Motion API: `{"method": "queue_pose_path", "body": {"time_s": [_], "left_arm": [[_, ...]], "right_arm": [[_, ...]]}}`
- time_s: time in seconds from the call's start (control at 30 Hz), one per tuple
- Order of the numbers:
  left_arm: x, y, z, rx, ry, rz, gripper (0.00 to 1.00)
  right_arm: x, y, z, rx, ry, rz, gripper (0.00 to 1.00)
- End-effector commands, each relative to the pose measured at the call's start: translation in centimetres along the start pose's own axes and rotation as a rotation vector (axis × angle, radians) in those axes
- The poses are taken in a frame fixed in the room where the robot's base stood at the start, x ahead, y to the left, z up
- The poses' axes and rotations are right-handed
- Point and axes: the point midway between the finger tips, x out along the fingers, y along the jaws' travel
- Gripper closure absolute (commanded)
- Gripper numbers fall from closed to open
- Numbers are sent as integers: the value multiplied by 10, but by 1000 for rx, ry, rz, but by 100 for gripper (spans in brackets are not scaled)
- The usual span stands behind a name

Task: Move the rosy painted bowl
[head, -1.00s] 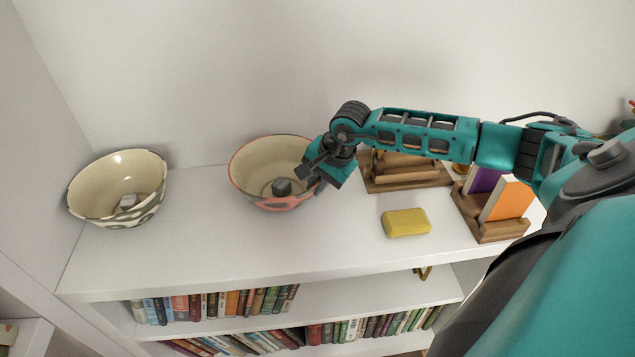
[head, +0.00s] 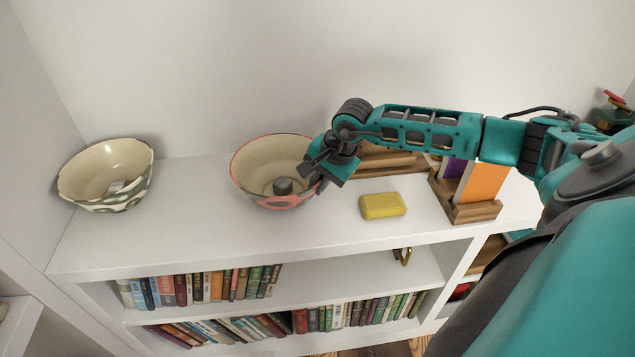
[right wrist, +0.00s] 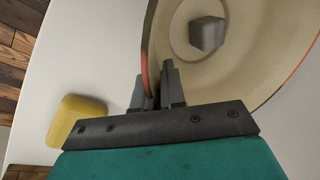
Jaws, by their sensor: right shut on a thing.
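The rosy painted bowl (head: 283,203), cream inside with a pink and grey outside, is at the middle of the white shelf top in the head view. A small dark grey block (head: 282,186) lies in it. My right gripper (head: 316,176) is shut on the bowl's right rim. In the right wrist view the fingers (right wrist: 157,88) straddle the bowl's wall (right wrist: 250,80), and the grey block (right wrist: 207,34) shows inside. I cannot tell whether the bowl's base is clear of the shelf. My left gripper is not in view.
A green-patterned bowl (head: 122,198) stands at the shelf's left end. A yellow block (head: 383,205) lies right of the rosy bowl. Wooden holders (head: 473,212) with orange and purple books stand further right. Bare shelf (head: 200,225) lies between the bowls and in front.

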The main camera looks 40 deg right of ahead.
Motion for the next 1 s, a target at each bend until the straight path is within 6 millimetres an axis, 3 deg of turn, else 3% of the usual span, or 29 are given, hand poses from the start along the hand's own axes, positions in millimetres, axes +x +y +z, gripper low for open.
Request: {"method": "queue_pose_path", "body": {"time_s": [0.3, 0.33, 0.6, 0.87, 1.0], "left_arm": [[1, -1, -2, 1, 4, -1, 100], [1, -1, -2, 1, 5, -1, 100], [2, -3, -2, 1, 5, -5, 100], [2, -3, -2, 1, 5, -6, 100], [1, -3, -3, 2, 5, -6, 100]], "right_arm": [[1, 2, 0, 0, -2, 7, 100], [1, 2, 0, 0, -2, 6, 87], [0, 1, 0, 0, -1, 2, 61], [-1, 0, 0, 0, -1, 0, 60], [-13, -1, 0, 0, 0, -1, 60]]}}
